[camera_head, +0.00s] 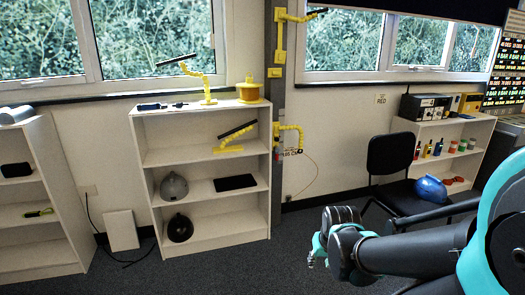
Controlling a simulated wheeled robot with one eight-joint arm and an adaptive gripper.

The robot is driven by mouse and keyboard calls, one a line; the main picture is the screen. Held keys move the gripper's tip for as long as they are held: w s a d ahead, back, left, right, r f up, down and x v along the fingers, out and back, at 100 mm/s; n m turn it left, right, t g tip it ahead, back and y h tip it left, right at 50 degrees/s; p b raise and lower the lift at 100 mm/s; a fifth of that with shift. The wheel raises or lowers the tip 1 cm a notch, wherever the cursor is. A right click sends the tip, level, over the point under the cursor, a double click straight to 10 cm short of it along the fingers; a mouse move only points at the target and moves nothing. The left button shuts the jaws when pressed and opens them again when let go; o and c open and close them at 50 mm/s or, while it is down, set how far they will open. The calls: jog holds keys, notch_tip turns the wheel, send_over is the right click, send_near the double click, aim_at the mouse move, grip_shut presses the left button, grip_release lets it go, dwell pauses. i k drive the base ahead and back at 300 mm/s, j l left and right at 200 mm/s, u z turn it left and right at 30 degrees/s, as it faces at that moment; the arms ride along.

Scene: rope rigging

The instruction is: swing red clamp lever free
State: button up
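A grey vertical post (278,100) stands between the windows, just right of the middle shelf. A yellow bracket or clamp (291,127) is fixed to it at mid height, with a small dark and white part below. A tiny reddish spot (278,157) shows on the post there. It may be the red clamp lever, but it is too small to tell. A thin cord (315,170) hangs beside it. My gripper (316,258), with teal parts, is low and to the right, well apart from the post. Its finger opening is too small to judge.
A white shelf unit (205,165) with helmets and yellow-armed items stands left of the post. A black chair (392,155) holding a blue helmet (431,188) stands right. Another shelf (440,165) is behind it. Carpet in front of the post looks clear.

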aim_at(276, 149)
jog(key=i, duration=0.8)
jog(key=i+j, duration=0.15)
jog(key=i, duration=0.25)
jog(key=i+j+z, duration=0.1)
jog(key=i, duration=0.35)
